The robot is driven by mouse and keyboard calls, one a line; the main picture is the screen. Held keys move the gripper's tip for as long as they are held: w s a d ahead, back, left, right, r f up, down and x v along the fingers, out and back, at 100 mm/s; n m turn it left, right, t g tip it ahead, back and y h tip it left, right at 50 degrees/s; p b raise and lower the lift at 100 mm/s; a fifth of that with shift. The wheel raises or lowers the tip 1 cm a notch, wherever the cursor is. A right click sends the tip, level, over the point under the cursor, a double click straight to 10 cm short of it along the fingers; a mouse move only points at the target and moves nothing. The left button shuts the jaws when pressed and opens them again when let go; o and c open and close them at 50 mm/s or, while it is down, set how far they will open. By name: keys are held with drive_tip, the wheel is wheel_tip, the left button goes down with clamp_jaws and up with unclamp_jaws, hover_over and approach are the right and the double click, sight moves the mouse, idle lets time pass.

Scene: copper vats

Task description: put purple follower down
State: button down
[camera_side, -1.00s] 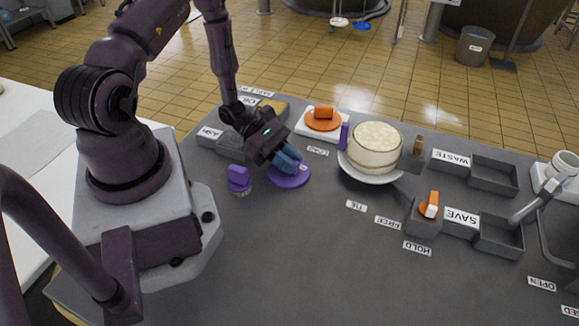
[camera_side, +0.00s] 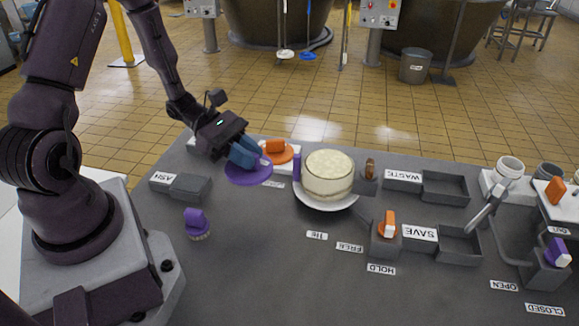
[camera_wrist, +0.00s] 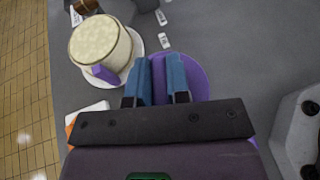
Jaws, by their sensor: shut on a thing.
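The purple follower, a flat round disc with an upright grip, is in my gripper (camera_side: 245,153); its disc (camera_side: 248,175) shows below the blue fingers. In the wrist view the blue fingers (camera_wrist: 161,78) are shut on the follower's purple grip, and the disc (camera_wrist: 198,72) spreads out to the right behind them. The disc looks level and seems to be raised off the grey bench, but the gap beneath it is hard to judge. It stands left of the cream-topped round mould (camera_side: 328,175) and apart from it.
An orange follower (camera_side: 277,148) on a white board is just behind. A purple brush-like piece (camera_side: 197,224) stands front left, and a purple block (camera_side: 297,167) beside the mould. Grey trays (camera_side: 446,187) are at right. The bench's front middle (camera_side: 270,270) is clear.

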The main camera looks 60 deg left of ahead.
drive_tip(key=w+d+r+n+t+y, duration=0.1)
drive_tip(key=d+r, duration=0.1)
drive_tip(key=r, duration=0.3)
drive_tip(key=w+d+r+n+t, duration=0.1)
drive_tip(key=w+d+r, duration=0.15)
drive_tip(key=r, duration=0.25)
drive_tip(key=n+t+y, duration=0.1)
hover_over(330, 162)
drive_tip(key=s, duration=0.1)
wheel_tip(330, 162, down, 8)
drive_tip(key=shift+s+d, duration=0.1)
drive_tip(key=shift+w+f, duration=0.4)
drive_tip(key=shift+f, duration=0.15)
drive_tip(key=shift+w+f, duration=0.1)
drive_tip(key=shift+f, duration=1.45)
drive_tip(key=c, duration=1.1)
unclamp_jaws()
drive_tip(key=shift+f, duration=0.15)
